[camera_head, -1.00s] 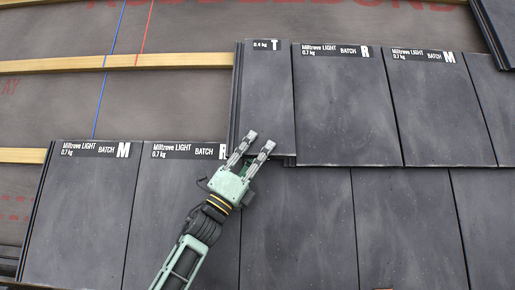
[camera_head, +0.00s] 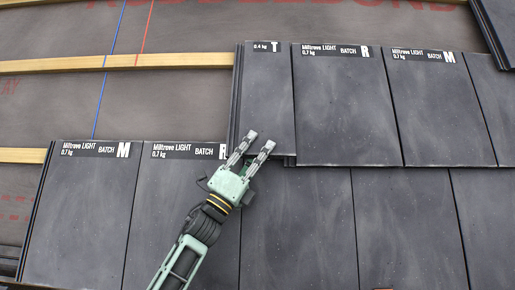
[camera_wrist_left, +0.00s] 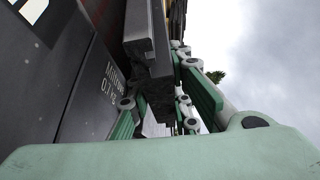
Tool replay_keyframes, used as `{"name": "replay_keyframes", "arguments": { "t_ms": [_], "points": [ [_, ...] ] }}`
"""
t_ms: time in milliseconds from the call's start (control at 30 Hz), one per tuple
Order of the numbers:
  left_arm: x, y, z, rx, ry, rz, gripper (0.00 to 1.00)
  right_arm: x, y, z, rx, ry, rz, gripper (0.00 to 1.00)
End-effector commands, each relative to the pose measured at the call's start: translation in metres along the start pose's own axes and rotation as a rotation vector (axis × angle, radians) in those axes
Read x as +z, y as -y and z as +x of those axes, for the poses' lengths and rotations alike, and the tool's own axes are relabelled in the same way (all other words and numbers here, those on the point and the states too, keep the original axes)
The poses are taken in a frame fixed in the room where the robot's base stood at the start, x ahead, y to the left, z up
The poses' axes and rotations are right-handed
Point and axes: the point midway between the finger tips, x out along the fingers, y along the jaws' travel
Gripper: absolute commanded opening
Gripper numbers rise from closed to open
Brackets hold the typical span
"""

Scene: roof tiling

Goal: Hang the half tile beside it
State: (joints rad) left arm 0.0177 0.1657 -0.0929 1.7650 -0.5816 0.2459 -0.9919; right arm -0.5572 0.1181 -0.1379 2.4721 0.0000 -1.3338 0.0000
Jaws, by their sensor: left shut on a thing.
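The half tile (camera_head: 266,100) is a narrow dark slab with a label reading T and 0.4 kg. It lies in the upper row, its right edge close against the full tile (camera_head: 346,110) marked R, with their tops nearly level. Its lower edge overlaps the row below. My left gripper (camera_head: 260,141) is at the half tile's lower end, shut on it. In the left wrist view, the tile's thick edge (camera_wrist_left: 146,45) runs up between the fingers. The exact finger contact is partly hidden. My right gripper is not in view.
Wooden battens (camera_head: 120,62) cross the grey underlay (camera_head: 160,100) to the left, where the upper row is bare. A blue line (camera_head: 109,60) and a red line (camera_head: 143,35) run up it. Lower-row tiles (camera_head: 80,210) lie below, and a darker tile (camera_head: 497,25) is at the upper right.

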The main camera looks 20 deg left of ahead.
Motion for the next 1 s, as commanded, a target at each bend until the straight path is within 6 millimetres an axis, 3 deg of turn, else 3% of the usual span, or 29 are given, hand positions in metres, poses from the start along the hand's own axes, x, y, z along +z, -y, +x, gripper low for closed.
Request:
{"name": "replay_keyframes", "arguments": {
  "t_ms": [200,233,467,767,1000],
  "points": [
    [-0.002,0.002,-0.002,-0.006,-0.001,0.002,0.00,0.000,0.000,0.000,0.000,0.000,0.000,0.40],
    [-0.002,0.002,-0.002,-0.006,-0.001,0.002,0.19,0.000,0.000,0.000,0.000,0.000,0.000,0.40],
    [-0.002,0.002,-0.002,-0.004,-0.001,0.001,0.39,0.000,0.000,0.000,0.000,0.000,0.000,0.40],
    [-0.002,-0.002,-0.004,0.003,0.000,-0.001,0.40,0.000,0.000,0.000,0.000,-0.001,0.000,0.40],
    [-0.002,-0.001,-0.017,0.000,-0.001,-0.001,0.40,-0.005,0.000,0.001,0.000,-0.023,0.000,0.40]
  ]
}}
